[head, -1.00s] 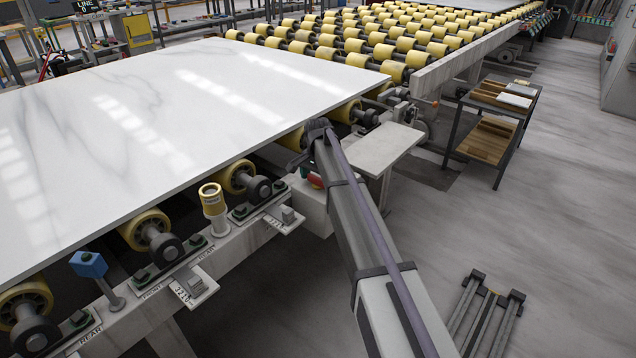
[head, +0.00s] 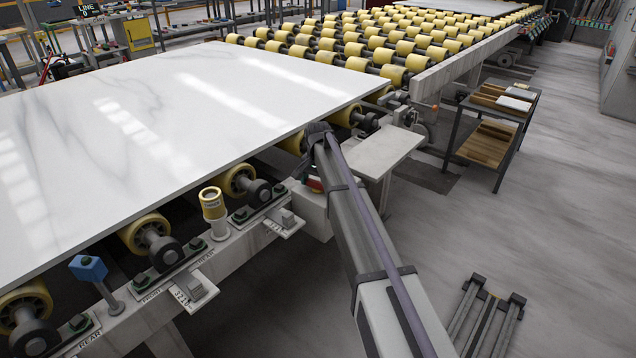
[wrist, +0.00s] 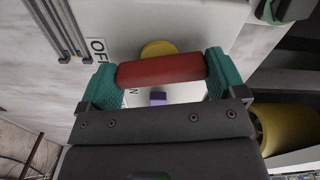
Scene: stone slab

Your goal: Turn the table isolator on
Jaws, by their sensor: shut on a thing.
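The isolator's red handle (wrist: 160,70) lies crosswise in the wrist view, in front of a yellow round base (wrist: 158,48) on a pale box. My gripper (wrist: 161,72) is shut on the red handle, with a teal fingertip at each end of it. A label reading "OF" (wrist: 97,48), partly covered, is at the left. An "N" shows below the handle; the rest of that label is hidden. In the head view a bit of the red handle (head: 314,185) shows beside my arm's far end; my fingers are hidden there.
A white stone slab (head: 150,110) lies on yellow rollers above the isolator. A small pale side shelf (head: 385,148) is just right of my arm. A blue-headed post (head: 88,268) and a yellow-capped post (head: 213,203) stand along the table's edge. A dark cart (head: 497,125) stands right.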

